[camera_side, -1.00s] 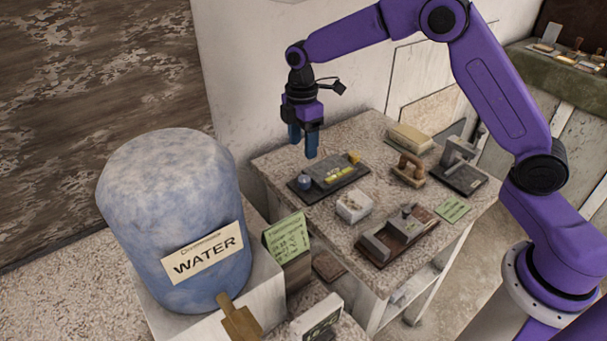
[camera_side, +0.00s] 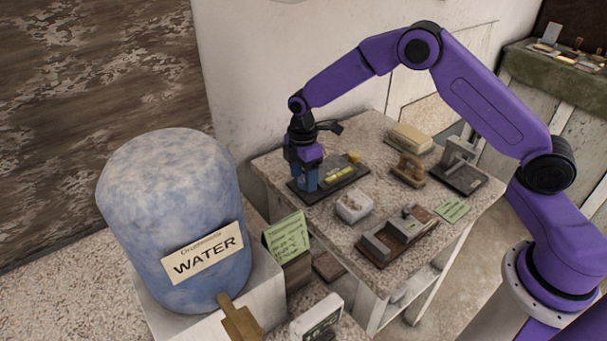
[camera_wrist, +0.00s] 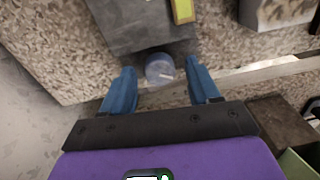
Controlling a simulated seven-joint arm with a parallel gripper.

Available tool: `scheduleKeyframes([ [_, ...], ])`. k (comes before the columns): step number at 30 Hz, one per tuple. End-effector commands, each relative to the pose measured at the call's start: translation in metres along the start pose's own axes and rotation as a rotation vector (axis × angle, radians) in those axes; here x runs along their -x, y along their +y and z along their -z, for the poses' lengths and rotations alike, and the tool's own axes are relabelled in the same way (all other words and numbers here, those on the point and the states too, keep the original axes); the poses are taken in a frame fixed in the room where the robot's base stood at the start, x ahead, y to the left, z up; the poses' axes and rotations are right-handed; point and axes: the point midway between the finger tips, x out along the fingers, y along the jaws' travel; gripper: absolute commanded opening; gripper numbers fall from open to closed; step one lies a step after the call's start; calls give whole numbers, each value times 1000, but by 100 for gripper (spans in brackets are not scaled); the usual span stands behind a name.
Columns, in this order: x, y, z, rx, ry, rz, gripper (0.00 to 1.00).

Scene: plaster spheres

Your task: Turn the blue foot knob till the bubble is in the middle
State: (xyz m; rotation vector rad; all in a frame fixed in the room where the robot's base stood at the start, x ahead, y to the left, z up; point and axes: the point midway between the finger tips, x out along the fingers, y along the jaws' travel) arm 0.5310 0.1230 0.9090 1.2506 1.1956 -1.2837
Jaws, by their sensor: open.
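The blue foot knob (camera_wrist: 159,67) shows in the wrist view between my two blue fingers, with a gap on either side. My gripper (camera_wrist: 160,88) is open and pointed down around it; in the side view my gripper (camera_side: 305,185) covers the knob. The grey level block (camera_wrist: 133,25) stands beside the knob on a dark base plate (camera_side: 353,178). Its yellow vial (camera_side: 340,173) shows in the side view, and part of the vial (camera_wrist: 183,10) shows in the wrist view. The bubble is too small to make out.
On the speckled table (camera_side: 375,130) are a white block (camera_side: 354,206), a wooden-handled tool (camera_side: 408,170), a grey clamp-like stand (camera_side: 460,168) and a grey and brown device (camera_side: 395,240). A blue water barrel (camera_side: 170,220) stands at the left.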

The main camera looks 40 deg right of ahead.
Motion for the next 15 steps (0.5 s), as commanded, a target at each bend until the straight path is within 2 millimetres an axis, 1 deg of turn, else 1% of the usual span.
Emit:
scheduleKeyframes([
  [1,0,0,0,0,0,0,51],
  [2,0,0,0,0,0,0,41],
  [3,0,0,0,0,0,0,28],
  [5,0,0,0,0,0,0,9],
  [6,0,0,0,0,0,0,5],
  [11,0,0,0,-19,0,1,5],
  [15,0,0,0,-121,3,2,5],
])
